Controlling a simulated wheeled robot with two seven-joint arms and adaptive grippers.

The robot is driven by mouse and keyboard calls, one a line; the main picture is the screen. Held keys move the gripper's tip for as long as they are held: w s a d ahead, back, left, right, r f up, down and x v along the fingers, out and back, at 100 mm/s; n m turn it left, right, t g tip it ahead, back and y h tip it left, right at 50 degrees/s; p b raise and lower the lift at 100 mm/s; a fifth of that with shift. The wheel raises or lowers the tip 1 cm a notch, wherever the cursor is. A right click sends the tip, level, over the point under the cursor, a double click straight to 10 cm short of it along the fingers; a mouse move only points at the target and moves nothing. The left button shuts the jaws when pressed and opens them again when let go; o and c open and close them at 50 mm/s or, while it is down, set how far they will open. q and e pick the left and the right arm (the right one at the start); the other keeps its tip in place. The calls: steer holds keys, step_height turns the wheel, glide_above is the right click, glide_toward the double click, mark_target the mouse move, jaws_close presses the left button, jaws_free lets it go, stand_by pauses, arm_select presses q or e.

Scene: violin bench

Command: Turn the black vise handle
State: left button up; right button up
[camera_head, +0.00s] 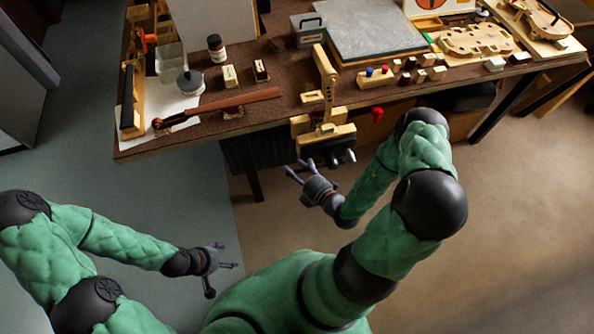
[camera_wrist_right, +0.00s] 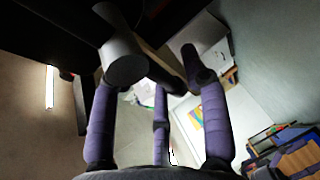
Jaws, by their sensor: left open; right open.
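A wooden vise (camera_head: 325,132) is mounted at the front edge of the workbench. Dark metal parts with shiny ends, which look like the black vise handle (camera_head: 341,158), hang below its front jaw. My right gripper (camera_head: 296,170) is open and empty, just in front of and left of these parts. In the right wrist view its spread fingers (camera_wrist_right: 160,105) surround free space, and a grey cylinder end (camera_wrist_right: 125,64) shows close to the left finger; I cannot tell whether they touch. My left gripper (camera_head: 230,257) is open and empty, low over the floor, away from the bench.
The workbench (camera_head: 285,88) carries a violin neck (camera_head: 220,107), a dark bottle (camera_head: 216,48), a grey slab (camera_head: 362,34) and several small blocks. A red-handled part (camera_head: 377,114) shows right of the vise. The floor in front is clear.

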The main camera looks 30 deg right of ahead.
jaws_close()
stand_by(0.3)
step_height(320, 180, up, 2)
steer(key=shift+d+r+m+t+p, duration=0.15)
steer(key=shift+m+t+p, duration=0.15)
steer(key=shift+m+p, duration=0.65)
steer(key=d+r+m+t+p, duration=0.1)
steer(key=r+p, duration=0.1)
steer(key=d+r+m+t+y+p, duration=0.1)
steer(key=r+m+p, duration=0.1)
steer(key=d+r+m+p, duration=0.1)
steer(key=r+m+p, duration=0.1)
steer(key=shift+s+d+m+t, duration=0.25)
steer(key=shift+s+d+t, duration=0.05)
steer(key=shift+s+t, duration=0.1)
steer(key=shift+s+d+r+m+t+p, duration=0.15)
steer(key=shift+d+r+m+t+p, duration=0.2)
steer(key=shift+d+m, duration=0.4)
steer(key=shift+s+d+r+m+t+p, duration=0.15)
steer(key=shift+d+r+m+t+p, duration=0.25)
steer(key=shift+m, duration=0.45)
steer(key=shift+d, duration=0.15)
